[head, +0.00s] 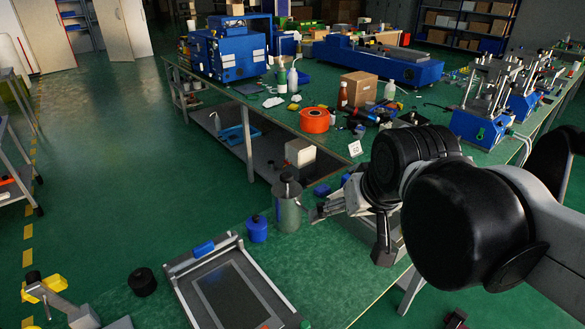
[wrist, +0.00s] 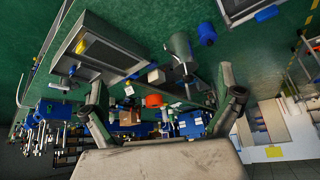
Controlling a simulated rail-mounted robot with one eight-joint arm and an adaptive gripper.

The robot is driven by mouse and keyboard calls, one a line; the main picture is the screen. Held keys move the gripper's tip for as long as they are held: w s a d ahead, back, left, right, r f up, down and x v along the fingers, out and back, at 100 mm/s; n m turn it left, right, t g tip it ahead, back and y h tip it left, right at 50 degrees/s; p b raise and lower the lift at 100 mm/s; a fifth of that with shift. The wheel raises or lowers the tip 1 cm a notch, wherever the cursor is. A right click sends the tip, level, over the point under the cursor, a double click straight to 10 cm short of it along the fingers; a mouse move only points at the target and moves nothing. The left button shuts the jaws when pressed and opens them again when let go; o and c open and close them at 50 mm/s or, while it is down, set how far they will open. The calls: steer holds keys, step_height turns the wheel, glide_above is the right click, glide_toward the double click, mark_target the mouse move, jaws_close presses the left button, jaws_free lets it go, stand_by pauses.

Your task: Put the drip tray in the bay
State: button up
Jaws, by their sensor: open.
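A flat grey frame (head: 176,268) around a dark panel, with a blue block on its edge, lies at the bottom of the head view. Part of a grey frame with a blue block (wrist: 267,13) shows at the top of the wrist view. A grey shallow box (wrist: 128,63) with a dark inside and a small yellow part is at the upper left of the wrist view. I cannot tell which of these is the drip tray or the bay. My gripper (head: 350,234) is open, its fingers spread, right of a metal can (head: 288,212).
A blue lidded jar (head: 257,230) stands beside the can. A black round part (head: 142,282) and a yellow-grey tool (head: 45,290) lie at lower left. The green bench behind holds an orange spool (head: 314,120), a cardboard box (head: 358,90) and blue machines (head: 228,50).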

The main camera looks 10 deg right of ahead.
steer(key=shift+n+t, duration=0.4)
steer(key=shift+n, duration=0.2)
steer(key=s+f, duration=0.1)
steer(key=s+a, duration=0.1)
steer(key=s+a+f, duration=0.1)
steer(key=shift+s+f, duration=0.3)
stand_by(0.6)
